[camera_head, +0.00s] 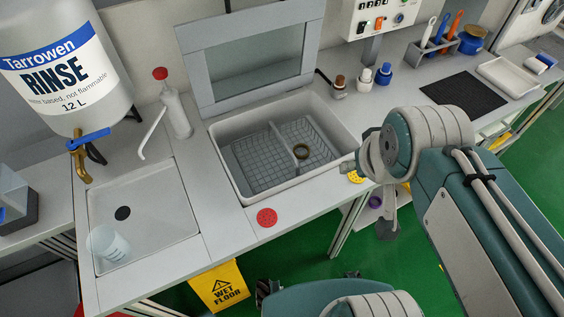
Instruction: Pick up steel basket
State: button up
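The steel basket (318,137) is a wire-mesh basket sitting inside a pale rectangular basin (229,183) in the middle of the bench. My gripper (386,222) hangs below my wrist, to the right of the basin and beyond the bench's front edge, apart from the basket. It is seen edge-on and partly hidden by my arm, so its opening cannot be told.
A raised grey-framed window lid (250,62) stands behind the basin. A red disc (267,217) and yellow disc (355,177) lie near the front edge. A rinse container (62,75), a squeeze bottle (176,112) and a clear beaker (108,243) are left. Small bottles (364,78) stand right.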

jog(key=w, duration=0.1)
jog(key=n+g+h, duration=0.1)
jog(key=n+g, duration=0.3)
send_over(282, 140)
notch_tip(282, 140, down, 13)
notch_tip(282, 140, down, 6)
jog(key=shift+d, duration=0.1)
notch_tip(282, 140, down, 4)
jog(key=shift+f, duration=0.75)
grip_shut()
